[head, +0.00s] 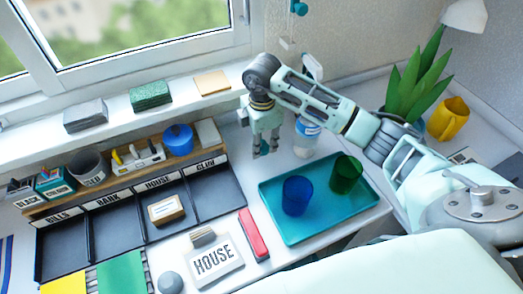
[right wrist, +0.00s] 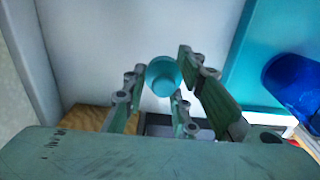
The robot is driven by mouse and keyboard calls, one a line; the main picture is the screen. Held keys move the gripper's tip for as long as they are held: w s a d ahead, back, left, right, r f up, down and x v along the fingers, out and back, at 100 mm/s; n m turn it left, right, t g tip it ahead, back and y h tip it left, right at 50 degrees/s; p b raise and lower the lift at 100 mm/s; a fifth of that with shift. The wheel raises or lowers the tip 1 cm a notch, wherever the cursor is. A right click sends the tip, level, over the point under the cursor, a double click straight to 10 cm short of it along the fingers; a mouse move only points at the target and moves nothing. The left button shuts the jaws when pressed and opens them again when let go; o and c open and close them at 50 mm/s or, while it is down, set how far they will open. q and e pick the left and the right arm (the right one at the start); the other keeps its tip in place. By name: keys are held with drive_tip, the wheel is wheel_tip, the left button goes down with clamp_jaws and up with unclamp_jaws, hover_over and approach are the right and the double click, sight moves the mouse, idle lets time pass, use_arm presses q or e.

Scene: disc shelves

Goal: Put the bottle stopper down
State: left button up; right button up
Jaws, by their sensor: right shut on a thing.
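My right gripper (head: 265,152) points down over the white desk top, between the row of black trays and the teal tray. In the right wrist view it is shut on a small round teal stopper (right wrist: 162,74), seen end-on between its fingertips. A clear bottle with a blue label (head: 306,131) stands to the right of the gripper, partly behind my right arm. My left gripper is not in view.
The teal tray (head: 277,224) holds a blue cup (head: 297,195) and a green cup (head: 346,174). Black sorting trays (head: 103,228) lie to the left. A red object (head: 252,235) and a HOUSE card (head: 214,262) lie in front. A strip of desk below the gripper is bare.

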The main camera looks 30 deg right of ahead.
sight(262, 158)
wheel_tip(262, 158, down, 4)
drive_tip(key=shift+r, duration=0.1)
drive_tip(key=shift+f, duration=0.2)
drive_tip(key=o, duration=0.8)
drive_tip(key=shift+c, duration=0.2)
drive_tip(key=shift+r, duration=0.45)
wheel_tip(262, 158, up, 12)
drive_tip(key=shift+s+f+b, duration=0.15)
drive_tip(key=shift+f+b, duration=0.1)
drive_tip(key=shift+b, duration=0.1)
